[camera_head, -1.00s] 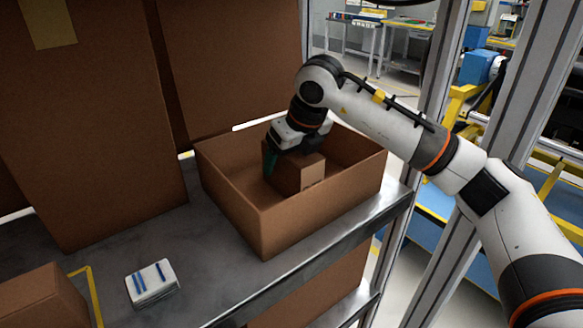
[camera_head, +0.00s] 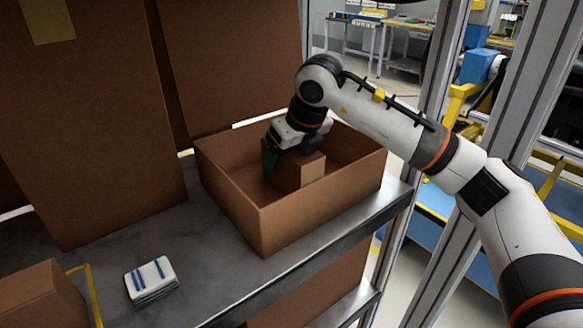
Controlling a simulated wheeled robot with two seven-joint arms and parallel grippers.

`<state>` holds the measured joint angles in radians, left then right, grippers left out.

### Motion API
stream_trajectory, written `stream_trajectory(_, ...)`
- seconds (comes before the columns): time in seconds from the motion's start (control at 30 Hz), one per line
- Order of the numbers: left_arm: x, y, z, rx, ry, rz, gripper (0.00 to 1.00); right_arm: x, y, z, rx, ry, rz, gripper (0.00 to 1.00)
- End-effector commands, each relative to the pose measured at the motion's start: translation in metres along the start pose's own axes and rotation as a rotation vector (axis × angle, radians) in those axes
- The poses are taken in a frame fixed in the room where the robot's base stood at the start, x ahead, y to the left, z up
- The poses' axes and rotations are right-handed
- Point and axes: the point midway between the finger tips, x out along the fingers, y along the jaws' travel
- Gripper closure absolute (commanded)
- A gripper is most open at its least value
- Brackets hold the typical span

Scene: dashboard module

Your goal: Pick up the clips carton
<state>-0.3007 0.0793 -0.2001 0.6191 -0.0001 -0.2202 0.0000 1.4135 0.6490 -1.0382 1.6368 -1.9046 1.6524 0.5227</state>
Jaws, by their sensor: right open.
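A small brown carton (camera_head: 306,174), which looks like the clips carton, sits inside a large open cardboard box (camera_head: 290,230) on the metal shelf. A pale patch shows on its near right side. My right gripper (camera_head: 284,158) reaches down into the box from above, at the small carton. One dark green finger shows at the carton's left side; the other finger is hidden. The gripper is open, and whether it touches the carton cannot be told. My left gripper is not in view.
A white packet with blue stripes (camera_head: 151,279) lies on the metal shelf (camera_head: 205,260). Another brown box (camera_head: 40,298) stands at the lower left. Tall cardboard boxes (camera_head: 95,120) stand behind. Metal frame posts (camera_head: 500,110) rise on the right.

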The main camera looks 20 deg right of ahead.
Motion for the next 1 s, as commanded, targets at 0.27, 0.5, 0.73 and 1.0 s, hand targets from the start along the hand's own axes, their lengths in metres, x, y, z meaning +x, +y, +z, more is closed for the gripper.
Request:
stream_trajectory(0.27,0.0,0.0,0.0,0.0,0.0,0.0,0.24,0.0,0.0,0.0,0.0,0.0,0.0,0.59)
stream_trajectory(0.5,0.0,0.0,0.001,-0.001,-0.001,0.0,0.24,-0.001,0.0,-0.001,0.0,0.003,0.0,0.82)
stream_trajectory(0.73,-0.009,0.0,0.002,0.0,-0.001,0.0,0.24,-0.009,0.0,-0.004,0.0,0.003,0.0,0.82)
stream_trajectory(1.0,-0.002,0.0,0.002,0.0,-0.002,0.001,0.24,-0.054,-0.001,-0.025,0.0,0.008,0.001,0.82)
